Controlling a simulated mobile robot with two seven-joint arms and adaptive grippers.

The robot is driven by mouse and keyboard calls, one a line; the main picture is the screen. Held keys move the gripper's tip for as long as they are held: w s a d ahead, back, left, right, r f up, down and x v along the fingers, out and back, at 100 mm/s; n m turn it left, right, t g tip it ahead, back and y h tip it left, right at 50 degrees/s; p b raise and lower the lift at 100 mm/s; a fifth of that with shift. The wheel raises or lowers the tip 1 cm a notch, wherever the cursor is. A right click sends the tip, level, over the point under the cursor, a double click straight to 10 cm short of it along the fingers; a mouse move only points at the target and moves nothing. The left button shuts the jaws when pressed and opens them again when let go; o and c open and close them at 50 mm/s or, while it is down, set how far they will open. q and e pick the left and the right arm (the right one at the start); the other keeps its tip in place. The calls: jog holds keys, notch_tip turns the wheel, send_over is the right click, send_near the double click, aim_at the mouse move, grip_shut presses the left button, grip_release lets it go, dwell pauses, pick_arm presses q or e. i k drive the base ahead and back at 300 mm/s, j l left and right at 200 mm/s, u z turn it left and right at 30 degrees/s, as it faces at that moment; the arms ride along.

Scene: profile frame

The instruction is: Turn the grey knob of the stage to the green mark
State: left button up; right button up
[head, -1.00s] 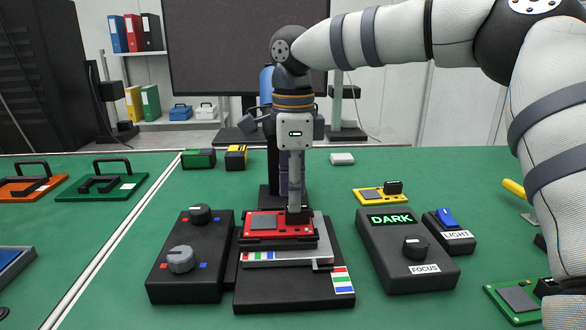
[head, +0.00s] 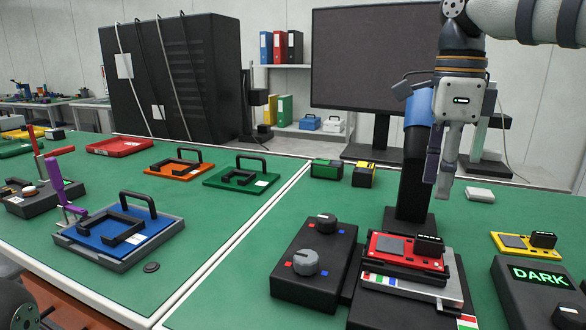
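A black control box (head: 285,290) stands on the green table and carries a grey knob (head: 306,262) at the front and a black knob (head: 326,223) behind it. Small red and blue marks lie beside the knobs; I make out no green mark by the grey knob. The stage (head: 440,288) is right of the box, bearing a red board (head: 390,246) and a striped coloured strip. My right gripper (head: 437,190) hangs pointing down above and behind the red board, apart from it and the knobs. I see nothing between its nearly overlapping fingers. My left gripper is not in view.
A DARK display box (head: 505,292) and a yellow board (head: 512,240) lie at the right. The microscope-like column (head: 413,170) stands behind the stage. Left are the blue fixture (head: 165,241), orange fixture (head: 160,168) and green fixture (head: 220,180).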

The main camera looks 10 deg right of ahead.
aim_at(306, 261)
jog(key=k, duration=1.45)
